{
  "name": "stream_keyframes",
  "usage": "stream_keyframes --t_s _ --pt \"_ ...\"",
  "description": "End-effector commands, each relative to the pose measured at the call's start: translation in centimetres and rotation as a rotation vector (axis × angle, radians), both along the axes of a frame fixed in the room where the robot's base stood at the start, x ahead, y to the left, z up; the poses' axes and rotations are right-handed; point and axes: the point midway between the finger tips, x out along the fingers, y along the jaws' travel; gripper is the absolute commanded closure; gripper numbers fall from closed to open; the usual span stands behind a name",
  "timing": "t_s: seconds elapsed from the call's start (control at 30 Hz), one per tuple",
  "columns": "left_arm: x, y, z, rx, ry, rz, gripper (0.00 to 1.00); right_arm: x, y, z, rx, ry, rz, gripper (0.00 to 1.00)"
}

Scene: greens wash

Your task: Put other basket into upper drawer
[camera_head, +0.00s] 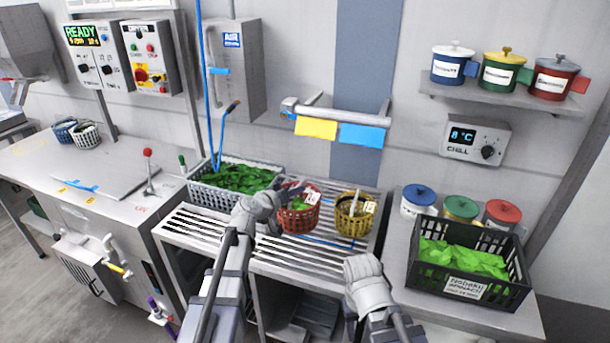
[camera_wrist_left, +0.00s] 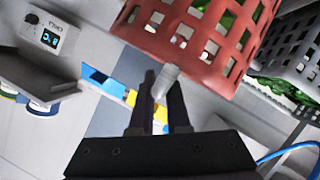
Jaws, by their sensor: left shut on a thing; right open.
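The red basket (camera_head: 299,222) holds greens and has a white tag. It is at the slatted rack (camera_head: 215,229), left of the yellow basket (camera_head: 354,224). My left gripper (camera_head: 284,199) is at its left side, shut on it. In the left wrist view the red basket (camera_wrist_left: 205,35) fills the top, and a small pale grey piece shows between the fingers of my left gripper (camera_wrist_left: 163,90). I cannot tell if the basket is lifted. My right gripper (camera_head: 364,267) is open and empty in front of the rack; its fingertips are not clear. I cannot make out the upper drawer.
A grey crate of greens (camera_head: 205,195) stands behind left on the rack. A black crate of greens (camera_head: 510,290) stands on the right counter, before several lidded pots. A wall bar (camera_head: 340,117) with yellow and blue cards hangs behind. Dark openings (camera_head: 318,316) lie under the rack.

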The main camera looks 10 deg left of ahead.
Motion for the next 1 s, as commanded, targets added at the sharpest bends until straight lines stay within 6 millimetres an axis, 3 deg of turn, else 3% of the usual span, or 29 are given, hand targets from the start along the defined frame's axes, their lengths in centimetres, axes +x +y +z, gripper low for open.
stream_keyframes --t_s 0.47,0.8,1.0 --pt "0.0 0.0 0.0 -0.001 0.000 0.001 1.00 0.0 0.0 0.0 0.000 0.000 0.000 0.55" --pt "-0.2 -1.0 0.3 -0.003 -0.002 0.000 1.00 0.0 0.0 0.3 0.000 0.000 0.000 0.55" --pt "-0.2 -1.0 -0.6 -0.003 -0.001 0.001 1.00 0.0 0.0 -0.6 0.000 0.000 0.000 0.55"
